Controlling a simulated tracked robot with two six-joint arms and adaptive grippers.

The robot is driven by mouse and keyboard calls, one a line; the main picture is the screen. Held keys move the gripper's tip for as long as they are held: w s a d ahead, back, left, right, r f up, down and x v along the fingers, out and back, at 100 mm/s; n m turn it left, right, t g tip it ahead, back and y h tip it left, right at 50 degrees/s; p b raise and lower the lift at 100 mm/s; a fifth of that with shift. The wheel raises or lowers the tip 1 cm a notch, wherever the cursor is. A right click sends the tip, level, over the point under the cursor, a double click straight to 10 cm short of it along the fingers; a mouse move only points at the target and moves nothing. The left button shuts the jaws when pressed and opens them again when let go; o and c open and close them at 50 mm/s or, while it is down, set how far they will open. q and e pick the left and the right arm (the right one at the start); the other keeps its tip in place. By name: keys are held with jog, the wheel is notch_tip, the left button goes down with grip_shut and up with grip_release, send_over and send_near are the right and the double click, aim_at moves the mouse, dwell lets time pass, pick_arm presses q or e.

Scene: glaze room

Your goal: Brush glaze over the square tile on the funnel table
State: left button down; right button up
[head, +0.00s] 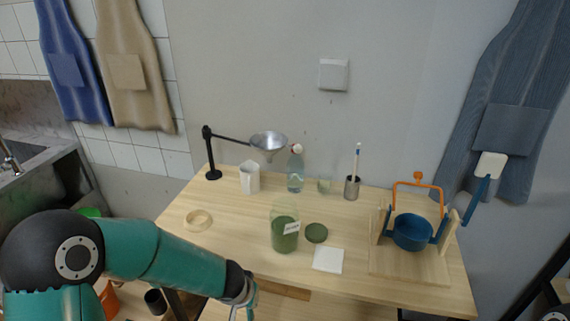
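The square tile (328,259) is white and lies flat near the front of the wooden table (235,236). A clear jar (285,238) with green contents and a white label stands left of it. A round green lid (317,233) lies beside the jar. The funnel (268,141) hangs on a black stand. My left gripper (245,303) is low at the table's front edge, apart from the tile; its fingers are too unclear to judge. My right gripper is out of view.
A white jug (250,178), a water bottle (295,170) and a small glass (324,186) stand at the back. A tape-like ring (198,220) lies at the left.

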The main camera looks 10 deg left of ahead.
pick_arm(q)
jog(key=shift+w+a, duration=0.15)
jog(key=shift+w, duration=0.15)
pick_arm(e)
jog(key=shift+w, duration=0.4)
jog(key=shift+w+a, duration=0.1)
